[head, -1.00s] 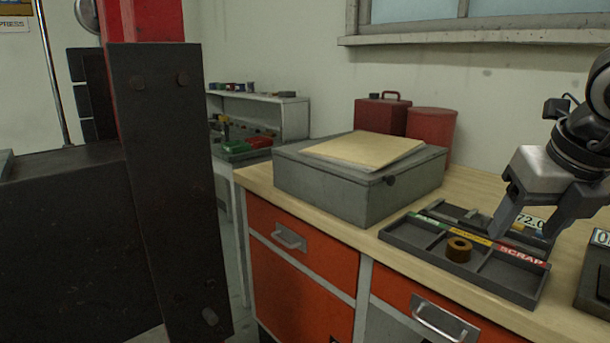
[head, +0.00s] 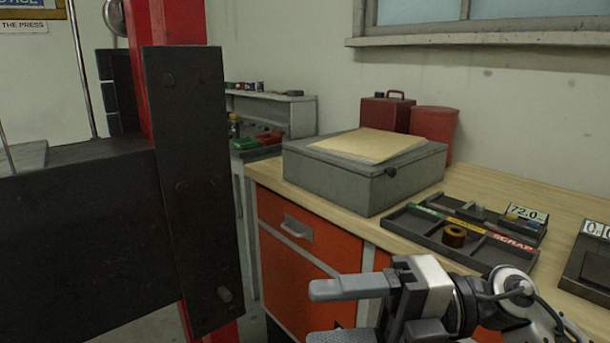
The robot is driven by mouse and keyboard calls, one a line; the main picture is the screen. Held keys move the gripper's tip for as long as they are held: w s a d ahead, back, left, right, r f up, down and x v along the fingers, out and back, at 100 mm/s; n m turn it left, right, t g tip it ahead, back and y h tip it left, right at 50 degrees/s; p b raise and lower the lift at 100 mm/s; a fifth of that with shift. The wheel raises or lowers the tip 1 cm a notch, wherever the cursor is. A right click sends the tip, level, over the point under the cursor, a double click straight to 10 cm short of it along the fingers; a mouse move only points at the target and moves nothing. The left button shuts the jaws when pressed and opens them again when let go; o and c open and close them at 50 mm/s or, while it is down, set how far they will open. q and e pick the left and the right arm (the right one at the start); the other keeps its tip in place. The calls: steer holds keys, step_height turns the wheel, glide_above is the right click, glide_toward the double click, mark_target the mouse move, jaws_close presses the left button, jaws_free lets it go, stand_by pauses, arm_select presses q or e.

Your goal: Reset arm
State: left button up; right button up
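My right gripper (head: 335,312) is low in the middle of the head view, in front of the orange drawers, with its fingers pointing left. The fingers are apart with nothing seen between them; the lower one is cut by the bottom edge. My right arm (head: 500,300) comes in from the lower right corner. My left gripper is not in view. A brown ring-shaped part (head: 454,236) sits in the middle section of a dark sorting tray (head: 490,254) on the bench, apart from my gripper.
The wooden bench top (head: 380,222) carries a grey box (head: 345,185), a red can (head: 385,112) and a red drum (head: 432,133). A device with a display (head: 595,255) is at the right edge. A dark steel post plate (head: 195,190) stands at left.

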steer(key=w+d+f+m+t+h, duration=0.3)
steer(key=f+m+t, duration=0.2)
steer(key=m+t, duration=0.65)
steer(key=w+d+f+m+t+h, duration=0.4)
steer(key=m+t, duration=0.5)
steer(key=m, duration=0.6)
steer(key=s+d+f+m+g+h, duration=0.1)
steer(key=s+f+m+g+h, duration=0.2)
steer(key=s+f, duration=0.3)
steer(key=s+d+f+m+g+h, duration=0.2)
steer(key=s+f+m+g+h, duration=0.2)
steer(key=f, duration=1.3)
steer(key=shift+s+d+m+g+h, duration=0.3)
steer(key=shift+s+m+g, duration=0.05)
steer(key=shift+s+m, duration=0.9)
steer(key=shift+f, duration=0.1)
